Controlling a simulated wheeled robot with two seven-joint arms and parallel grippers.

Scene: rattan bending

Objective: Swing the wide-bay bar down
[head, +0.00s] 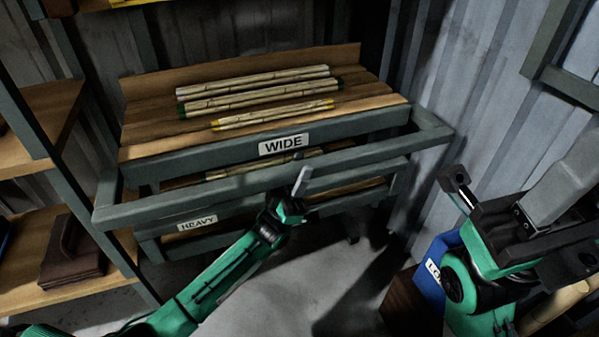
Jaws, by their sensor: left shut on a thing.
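The wide-bay bar (375,153) is a grey-green, U-shaped frame that sticks out in front of the upper bay, crossing below the white WIDE label (283,144). Its front rail runs from the lower left to the right. My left gripper (301,177) is at the middle of this rail, shut on the bar; the exact contact is small and partly hidden by the finger. My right gripper (505,188) is at the right, away from the bar, with its fingers apart and nothing seen between them.
Rattan poles (258,90) lie on the wooden upper shelf. A lower bay carries a HEAVY label (198,223). Wooden side shelves (60,273) stand at the left with a brown object (70,247). A blue labelled bin (433,270) is at the lower right. Grey floor lies in front.

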